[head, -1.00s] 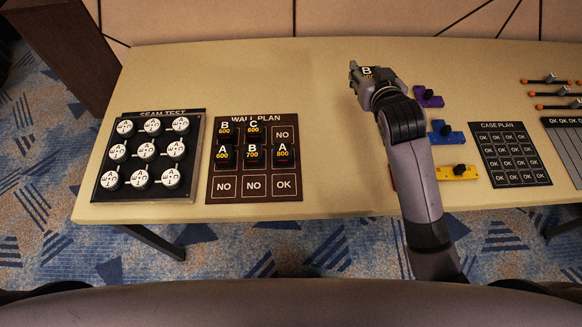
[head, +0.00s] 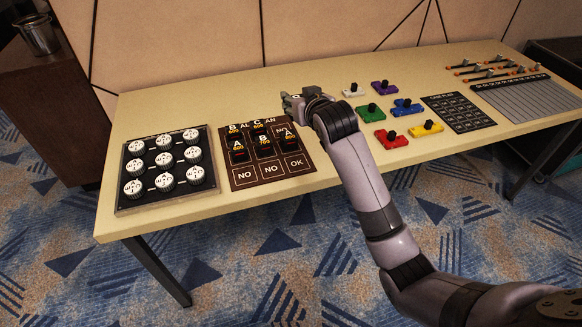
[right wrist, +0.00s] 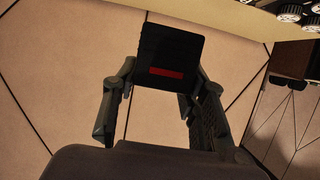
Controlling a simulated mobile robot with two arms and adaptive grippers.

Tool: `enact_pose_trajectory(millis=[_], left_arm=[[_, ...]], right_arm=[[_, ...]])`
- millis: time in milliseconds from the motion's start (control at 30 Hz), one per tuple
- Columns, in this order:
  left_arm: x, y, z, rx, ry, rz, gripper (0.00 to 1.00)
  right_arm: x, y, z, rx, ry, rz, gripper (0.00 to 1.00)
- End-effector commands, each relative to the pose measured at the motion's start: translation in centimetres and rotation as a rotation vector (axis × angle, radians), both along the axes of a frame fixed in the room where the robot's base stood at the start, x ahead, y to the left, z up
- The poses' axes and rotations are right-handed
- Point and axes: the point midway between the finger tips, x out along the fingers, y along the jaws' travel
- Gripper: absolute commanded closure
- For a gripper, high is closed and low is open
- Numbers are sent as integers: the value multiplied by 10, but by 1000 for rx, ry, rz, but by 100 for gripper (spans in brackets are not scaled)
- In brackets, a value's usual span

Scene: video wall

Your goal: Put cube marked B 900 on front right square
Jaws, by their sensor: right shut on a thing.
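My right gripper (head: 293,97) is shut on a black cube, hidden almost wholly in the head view. In the right wrist view, the black cube (right wrist: 169,57) with a red stripe sits between the two fingers (right wrist: 160,100). Its number cannot be read now. The brown wall plan board (head: 234,184) lies on the table and carries several black cubes marked A, B or C. Its front right square (head: 294,162) reads OK and is bare. My gripper is over the area by the board's back right corner. My left gripper is not in view.
The seam test board (head: 125,195) with several round white pieces is left of the wall plan. Coloured blocks, such as the red block (head: 381,139), lie right of my arm. The case plan board (head: 455,117) is further right. The table (head: 160,104) is bare behind the boards.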

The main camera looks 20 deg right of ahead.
Motion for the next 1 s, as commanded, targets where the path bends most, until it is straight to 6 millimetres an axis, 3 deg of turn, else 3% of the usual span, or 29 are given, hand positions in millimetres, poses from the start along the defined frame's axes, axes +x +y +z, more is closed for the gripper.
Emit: enact_pose_trajectory(millis=[33, 167, 400, 600, 900, 1000], left_arm=[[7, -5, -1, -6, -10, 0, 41], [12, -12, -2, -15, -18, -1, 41], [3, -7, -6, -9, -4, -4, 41], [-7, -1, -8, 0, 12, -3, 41], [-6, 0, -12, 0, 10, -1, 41], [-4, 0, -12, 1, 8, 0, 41]], right_arm=[[-1, 0, -17, 0, 8, 0, 90], [-1, 0, -53, -2, 7, -1, 90], [-1, 1, -112, 0, 4, 1, 90], [0, 1, -134, -1, 0, 1, 90], [-1, 0, -173, -1, 2, 1, 90], [0, 0, -178, -1, -1, 1, 90]])
